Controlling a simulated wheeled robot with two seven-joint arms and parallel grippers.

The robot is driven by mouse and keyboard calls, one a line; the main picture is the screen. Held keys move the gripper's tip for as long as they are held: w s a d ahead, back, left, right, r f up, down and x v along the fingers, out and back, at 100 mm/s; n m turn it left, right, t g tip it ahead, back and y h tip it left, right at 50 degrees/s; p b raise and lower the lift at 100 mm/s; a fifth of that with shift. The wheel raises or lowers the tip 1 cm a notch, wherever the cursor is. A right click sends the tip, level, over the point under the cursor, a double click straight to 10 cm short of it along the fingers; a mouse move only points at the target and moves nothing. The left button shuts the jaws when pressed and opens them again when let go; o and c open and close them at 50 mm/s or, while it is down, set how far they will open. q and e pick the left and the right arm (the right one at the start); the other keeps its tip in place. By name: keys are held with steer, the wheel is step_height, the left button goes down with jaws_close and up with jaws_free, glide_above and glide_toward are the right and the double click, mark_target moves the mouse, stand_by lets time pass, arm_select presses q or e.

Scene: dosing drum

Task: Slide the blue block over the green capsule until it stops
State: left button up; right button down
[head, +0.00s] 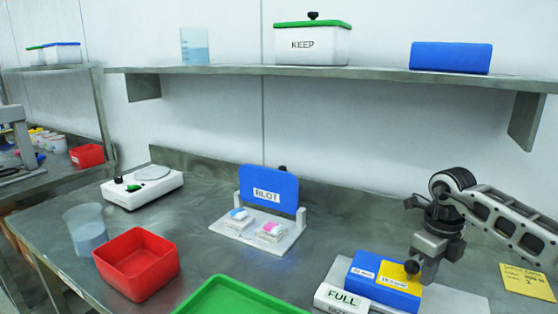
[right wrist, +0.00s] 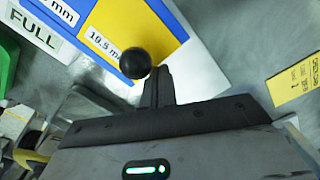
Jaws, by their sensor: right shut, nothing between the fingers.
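The blue block (head: 362,276) sits on a white base (head: 450,300) at the front right, beside a white block marked FULL (head: 342,298). A yellow section (head: 400,283) with a millimetre label adjoins the blue on its right. In the right wrist view the blue part (right wrist: 165,15) and yellow part (right wrist: 115,38) show at the top. My right gripper (head: 424,276) is shut and empty, its fingertips (right wrist: 158,82) close beside a black ball knob (right wrist: 135,63). I cannot tell whether they touch it. No green capsule can be made out. My left gripper is out of view.
A blue BLOT panel (head: 268,190) stands behind a white plate with small pads. A red bin (head: 137,265), a beaker (head: 86,230) and a green tray (head: 240,297) lie to the left. A shelf (head: 370,74) spans the back. A yellow note (head: 527,281) lies at right.

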steer(key=shift+s+d, duration=0.3)
steer(key=shift+d, duration=0.25)
step_height(320, 180, up, 8)
steer(key=p, duration=0.6)
